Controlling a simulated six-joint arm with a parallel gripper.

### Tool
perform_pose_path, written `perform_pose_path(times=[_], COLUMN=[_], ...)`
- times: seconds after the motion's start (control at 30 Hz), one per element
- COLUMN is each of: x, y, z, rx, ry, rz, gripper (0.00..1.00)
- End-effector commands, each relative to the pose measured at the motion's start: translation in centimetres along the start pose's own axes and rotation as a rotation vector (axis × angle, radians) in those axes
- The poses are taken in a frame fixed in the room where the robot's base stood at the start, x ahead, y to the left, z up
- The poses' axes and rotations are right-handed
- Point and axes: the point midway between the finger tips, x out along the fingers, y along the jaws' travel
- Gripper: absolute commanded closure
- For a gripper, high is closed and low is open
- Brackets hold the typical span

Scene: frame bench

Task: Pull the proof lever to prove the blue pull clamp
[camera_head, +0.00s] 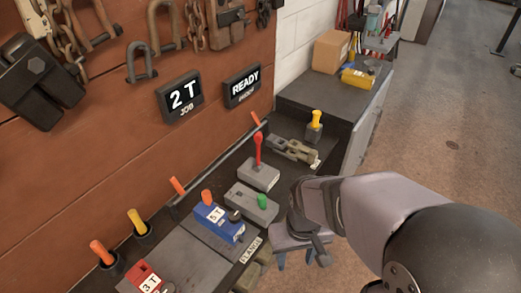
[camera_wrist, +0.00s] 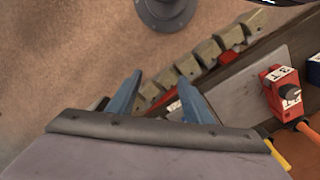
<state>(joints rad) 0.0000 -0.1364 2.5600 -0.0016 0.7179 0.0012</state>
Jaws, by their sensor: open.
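The blue pull clamp (camera_head: 218,224), labelled 5 T, sits on the bench with its orange handle up. A red lever with a round knob (camera_head: 258,150) stands upright on a grey block (camera_head: 260,178) behind it; it looks like the proof lever. A second grey block with a green knob (camera_head: 252,203) lies between them. My gripper (camera_head: 296,262) is right of the blue clamp, beyond the bench's front edge, with its blue fingers pointing down. In the wrist view my gripper (camera_wrist: 158,80) is open with nothing between the fingers. The lever and blue clamp are not clear in that view.
A red 3 T clamp (camera_head: 146,279) sits at the near left and shows in the wrist view (camera_wrist: 285,90). Tan flange blocks (camera_wrist: 207,52) line the bench edge. Signs read 2 T (camera_head: 182,97) and READY (camera_head: 244,86). A yellow-handled piece (camera_head: 315,120) stands farther back.

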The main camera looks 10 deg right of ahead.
Motion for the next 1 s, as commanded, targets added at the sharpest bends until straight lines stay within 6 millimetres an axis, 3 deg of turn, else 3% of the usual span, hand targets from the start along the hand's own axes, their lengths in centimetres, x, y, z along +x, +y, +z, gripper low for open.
perform_pose_path(times=[0.13,0.27,0.37,0.5,0.7,0.9,1.0], x=[0.4,1.5,2.6,3.7,3.4,1.9,0.7], y=[0.1,0.6,1.1,1.8,2.0,1.2,0.6], z=[-0.9,-4.1,-8.4,-16.1,-26.0,-33.7,-36.3], rx=[0.001,0.001,-0.001,-0.012,-0.04,-0.083,-0.106], ry=[0.024,0.112,0.234,0.461,0.791,1.124,1.277], rz=[0.004,0.015,0.027,0.039,0.027,-0.023,-0.06], gripper=[0.55,0.55,0.55,0.55,0.55,0.55,0.55])
